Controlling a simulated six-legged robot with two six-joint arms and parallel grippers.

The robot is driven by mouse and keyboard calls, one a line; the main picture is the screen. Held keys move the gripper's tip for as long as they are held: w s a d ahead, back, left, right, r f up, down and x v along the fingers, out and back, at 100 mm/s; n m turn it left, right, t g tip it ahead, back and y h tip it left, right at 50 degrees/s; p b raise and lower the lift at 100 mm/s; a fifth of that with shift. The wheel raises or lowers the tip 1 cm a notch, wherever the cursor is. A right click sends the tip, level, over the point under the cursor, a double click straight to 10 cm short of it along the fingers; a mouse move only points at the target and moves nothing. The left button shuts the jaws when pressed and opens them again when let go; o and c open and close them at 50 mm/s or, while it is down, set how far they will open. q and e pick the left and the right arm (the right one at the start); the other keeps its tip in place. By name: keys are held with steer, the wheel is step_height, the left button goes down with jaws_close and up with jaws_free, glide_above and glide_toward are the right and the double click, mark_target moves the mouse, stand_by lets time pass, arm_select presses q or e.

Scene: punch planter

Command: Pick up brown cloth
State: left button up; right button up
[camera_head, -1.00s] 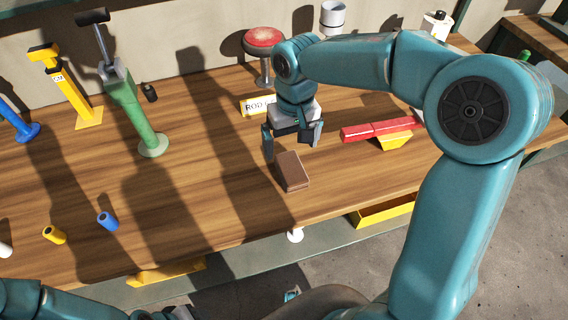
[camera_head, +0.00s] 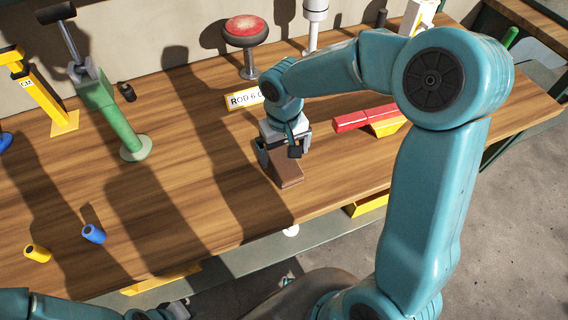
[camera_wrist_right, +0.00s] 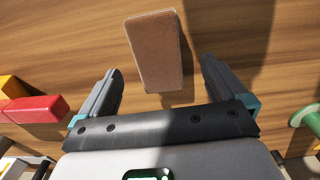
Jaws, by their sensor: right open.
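The brown cloth (camera_head: 286,171) is a folded, block-like brown piece lying on the wooden bench near its front edge. It also shows in the right wrist view (camera_wrist_right: 157,50), ahead of and between the two fingers. My right gripper (camera_head: 279,150) is open and just above the cloth, with its fingers on either side of the cloth's far end. In the right wrist view my right gripper (camera_wrist_right: 160,82) has nothing between its fingertips but the near end of the cloth. My left arm shows only in part at the lower left, and its gripper's jaws cannot be made out.
A red bar on a yellow block (camera_head: 366,118) lies right of my gripper. A rod sign (camera_head: 243,98) and a red-topped stool-like stand (camera_head: 246,32) are behind. Bench around the cloth is clear.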

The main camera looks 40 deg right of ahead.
mark_target(283, 160)
steer(key=f, duration=0.5)
steer(key=shift+w+d+f, duration=0.15)
steer(key=shift+w, duration=0.15)
steer(key=c, duration=1.1)
steer(key=shift+o, duration=0.2)
step_height(283, 160, up, 20)
steer(key=p, duration=0.1)
